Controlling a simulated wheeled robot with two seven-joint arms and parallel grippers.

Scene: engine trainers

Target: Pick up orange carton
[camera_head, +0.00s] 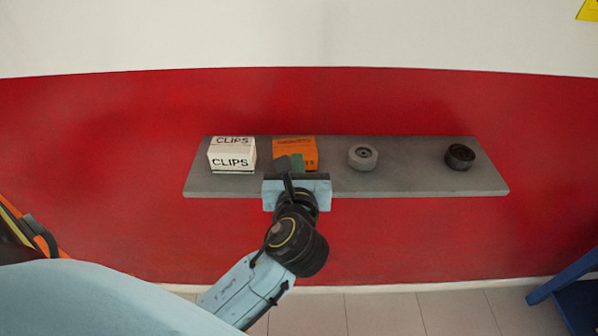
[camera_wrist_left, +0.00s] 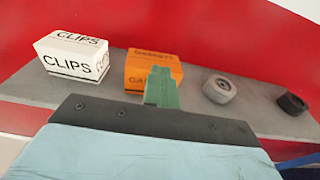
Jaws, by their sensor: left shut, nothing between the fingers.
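The orange carton (camera_head: 296,148) sits on a grey wall shelf (camera_head: 410,184), between a white CLIPS box and a grey roller. It also shows in the left wrist view (camera_wrist_left: 140,66), its lower right part hidden behind my green fingers. My left gripper (camera_head: 291,163) is in front of the carton, with its green fingers shut together and nothing between them. In the left wrist view the fingers (camera_wrist_left: 161,88) overlap the carton's front face; I cannot tell whether they touch it. My right gripper is not in view.
The white CLIPS box (camera_head: 232,155) stands left of the carton. The grey roller (camera_head: 363,157) and a black roller (camera_head: 460,157) lie to its right. Bare shelf separates the rollers. A red and white wall is behind; a blue frame (camera_head: 566,278) stands at lower right.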

